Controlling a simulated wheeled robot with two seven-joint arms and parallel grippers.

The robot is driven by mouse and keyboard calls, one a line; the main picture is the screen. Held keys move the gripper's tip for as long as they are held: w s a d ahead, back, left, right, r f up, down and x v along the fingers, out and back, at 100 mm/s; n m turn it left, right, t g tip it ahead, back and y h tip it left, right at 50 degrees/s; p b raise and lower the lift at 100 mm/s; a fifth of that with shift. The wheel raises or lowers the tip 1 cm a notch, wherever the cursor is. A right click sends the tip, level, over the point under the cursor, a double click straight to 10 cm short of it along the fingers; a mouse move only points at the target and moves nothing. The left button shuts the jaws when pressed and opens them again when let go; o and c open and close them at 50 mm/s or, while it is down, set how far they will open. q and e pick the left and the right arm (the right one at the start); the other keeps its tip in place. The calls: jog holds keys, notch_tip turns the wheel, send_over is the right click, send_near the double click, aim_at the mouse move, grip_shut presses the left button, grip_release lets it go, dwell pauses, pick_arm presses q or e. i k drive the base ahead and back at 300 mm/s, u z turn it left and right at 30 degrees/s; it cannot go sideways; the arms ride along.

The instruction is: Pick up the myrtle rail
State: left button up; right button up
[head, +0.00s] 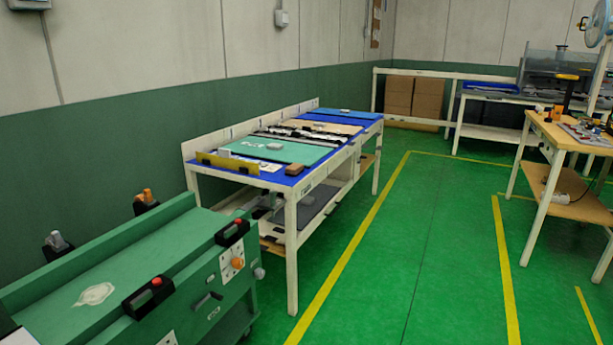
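I cannot make out a rail that is clearly myrtle in the head view. An olive-yellow strip (228,163) stands along the near end of a blue-topped workbench (256,180). A flat teal panel (285,151) lies on that bench. Small parts (588,132) lie on a wooden-topped table (550,131) at the right, too small to identify. Neither of my grippers is in view.
A green machine (140,262) with black handles and red buttons fills the lower left. Brown boxes (412,97) stand at the back beside another blue-topped bench (492,95). The green floor (420,230) between the benches is clear, with yellow lines.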

aim_at(338, 135)
jog(key=z, duration=0.85)
jog(key=i, duration=2.25)
jog(key=u, duration=0.35)
jog(key=i, duration=2.1)
jog(key=u, duration=0.95)
